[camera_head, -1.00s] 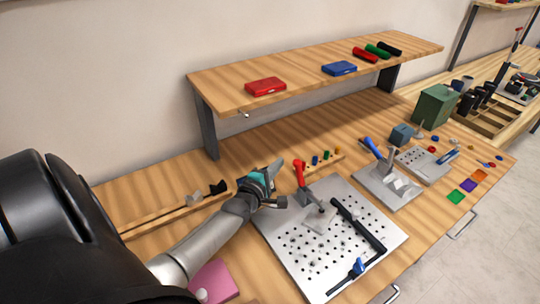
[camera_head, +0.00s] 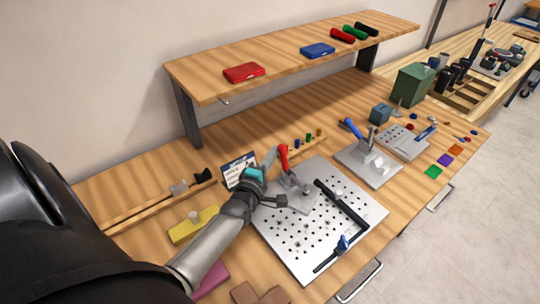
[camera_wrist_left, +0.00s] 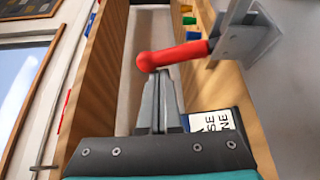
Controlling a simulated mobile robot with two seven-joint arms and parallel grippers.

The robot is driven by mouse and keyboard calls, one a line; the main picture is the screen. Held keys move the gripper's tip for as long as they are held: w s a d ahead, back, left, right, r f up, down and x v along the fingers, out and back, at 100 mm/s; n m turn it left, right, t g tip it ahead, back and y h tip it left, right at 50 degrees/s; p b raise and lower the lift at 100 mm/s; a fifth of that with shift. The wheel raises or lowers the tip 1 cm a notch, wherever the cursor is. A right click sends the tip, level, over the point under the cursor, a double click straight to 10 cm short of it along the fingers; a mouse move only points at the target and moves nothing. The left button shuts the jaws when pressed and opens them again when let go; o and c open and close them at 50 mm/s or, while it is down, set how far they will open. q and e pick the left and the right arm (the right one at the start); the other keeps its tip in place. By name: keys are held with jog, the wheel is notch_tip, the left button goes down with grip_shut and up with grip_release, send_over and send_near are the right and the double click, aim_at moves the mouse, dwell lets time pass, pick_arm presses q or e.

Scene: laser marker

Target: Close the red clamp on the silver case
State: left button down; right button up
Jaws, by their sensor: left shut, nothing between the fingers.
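The red clamp handle (camera_head: 283,158) stands nearly upright in the head view, above a small flat silver piece (camera_head: 300,197) on the perforated metal plate (camera_head: 290,235). I take the silver piece to be the case; my gripper partly hides that area. My left gripper (camera_head: 272,155) is shut and empty, just left of the handle. In the left wrist view the shut fingertips (camera_wrist_left: 159,72) lie close to the red handle (camera_wrist_left: 178,55), near its rounded end. I cannot tell whether they touch. The clamp's metal bracket (camera_wrist_left: 245,35) is at the upper right there. My right gripper is not in view.
A second clamp with a blue handle (camera_head: 352,130) stands to the right. A black bar (camera_head: 340,205) lies across the plate. A shelf (camera_head: 290,65) overhangs the back of the table.

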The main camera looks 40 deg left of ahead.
pick_arm(q)
jog(key=shift+s+d+m+t+b, duration=0.2)
jog(key=shift+d+m+t+b, duration=0.5)
jog(key=shift+m, duration=0.3)
jog(key=shift+s+d+r+m+t+b, duration=0.15)
jog(key=shift+d+r+m+t+b, duration=0.25)
jog(key=shift+m, duration=0.3)
jog(key=shift+f, duration=0.1)
jog(key=v, duration=1.5)
jog(key=shift+s+d, duration=0.1)
jog(key=shift+d, duration=0.1)
